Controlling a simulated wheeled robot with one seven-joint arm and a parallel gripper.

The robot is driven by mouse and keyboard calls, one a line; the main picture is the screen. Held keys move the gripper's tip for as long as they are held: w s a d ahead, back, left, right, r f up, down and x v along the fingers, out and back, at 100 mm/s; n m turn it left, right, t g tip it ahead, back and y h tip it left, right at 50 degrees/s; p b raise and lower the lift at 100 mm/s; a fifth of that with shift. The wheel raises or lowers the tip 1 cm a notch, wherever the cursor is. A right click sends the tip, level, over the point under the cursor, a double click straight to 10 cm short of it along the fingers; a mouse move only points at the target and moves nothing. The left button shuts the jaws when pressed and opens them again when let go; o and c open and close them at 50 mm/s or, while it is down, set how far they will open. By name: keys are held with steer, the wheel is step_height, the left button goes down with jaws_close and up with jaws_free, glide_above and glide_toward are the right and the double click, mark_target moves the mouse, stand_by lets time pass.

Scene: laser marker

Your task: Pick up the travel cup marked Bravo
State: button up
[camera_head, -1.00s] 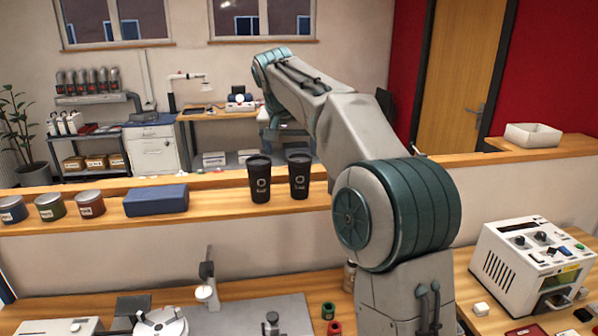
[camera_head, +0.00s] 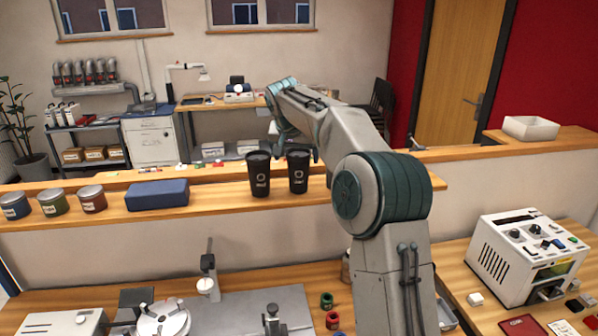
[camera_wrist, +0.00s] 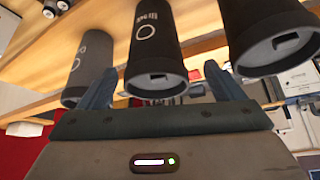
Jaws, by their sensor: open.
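Two dark travel cups stand upright side by side on the wooden ledge in the head view, a left one (camera_head: 259,180) and a right one (camera_head: 298,176). Each has a pale ring and small lettering that I cannot read. The wrist view shows three dark cups: a left one (camera_wrist: 92,58), a middle one (camera_wrist: 153,45) and a right one (camera_wrist: 266,30). My gripper (camera_wrist: 160,70) is open, with the middle cup between its two blue fingers as seen there. I cannot tell whether they touch it.
A blue box (camera_head: 157,195) and three tins (camera_head: 52,202) stand on the ledge (camera_head: 222,190) to the left. A white machine (camera_head: 528,258) sits on the front bench at right. The ledge between blue box and cups is clear.

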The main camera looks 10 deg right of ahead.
steer(key=x, duration=0.1)
steer(key=p+x, duration=0.1)
steer(key=x, duration=0.1)
steer(key=shift+w+d+f, duration=0.1)
steer(key=shift+w+d, duration=0.15)
steer(key=shift+d, duration=0.2)
steer(key=shift+f, duration=0.15)
steer(key=c, duration=0.8)
